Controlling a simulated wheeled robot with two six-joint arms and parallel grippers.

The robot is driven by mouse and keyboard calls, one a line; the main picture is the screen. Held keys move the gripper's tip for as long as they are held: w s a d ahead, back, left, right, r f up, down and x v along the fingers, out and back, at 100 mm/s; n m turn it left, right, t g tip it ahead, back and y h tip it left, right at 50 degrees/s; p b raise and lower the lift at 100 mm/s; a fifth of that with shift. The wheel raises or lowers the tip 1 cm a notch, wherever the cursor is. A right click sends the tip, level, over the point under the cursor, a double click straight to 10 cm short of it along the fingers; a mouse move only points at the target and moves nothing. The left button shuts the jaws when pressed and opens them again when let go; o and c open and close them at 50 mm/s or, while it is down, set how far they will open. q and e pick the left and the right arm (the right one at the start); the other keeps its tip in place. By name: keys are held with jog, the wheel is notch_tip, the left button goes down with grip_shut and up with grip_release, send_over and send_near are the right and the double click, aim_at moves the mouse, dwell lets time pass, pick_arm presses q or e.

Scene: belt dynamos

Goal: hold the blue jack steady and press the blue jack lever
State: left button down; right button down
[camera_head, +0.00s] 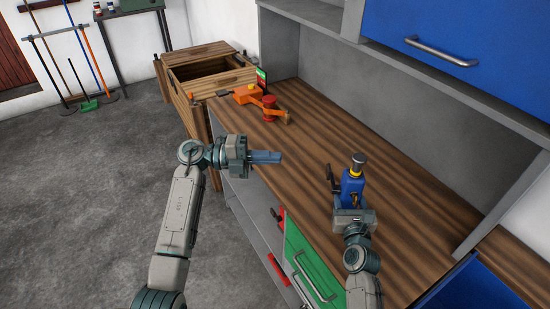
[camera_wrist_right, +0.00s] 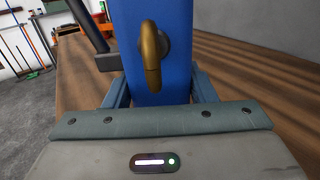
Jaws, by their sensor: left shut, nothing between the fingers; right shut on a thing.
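The blue jack (camera_head: 352,188) stands upright on the wooden worktop, with a grey cylindrical top and a yellow collar. Its dark lever (camera_head: 332,178) rises at its left side and also shows in the right wrist view (camera_wrist_right: 88,27). My right gripper (camera_head: 351,203) is shut on the blue jack's body from the near side. In the right wrist view the jack's blue body (camera_wrist_right: 178,75) with a brass hook fills the space between the fingers. My left gripper (camera_head: 279,157) is shut and empty, over the worktop's front edge, to the left of the jack and apart from the lever.
An orange tool with a red cylinder (camera_head: 269,103) lies at the worktop's far end. A blue cabinet door (camera_head: 450,40) hangs above. A green drawer (camera_head: 300,258) is below the front edge. The worktop (camera_head: 325,135) between the tool and jack is clear.

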dwell(0.4)
jog(key=c, duration=0.5)
grip_release()
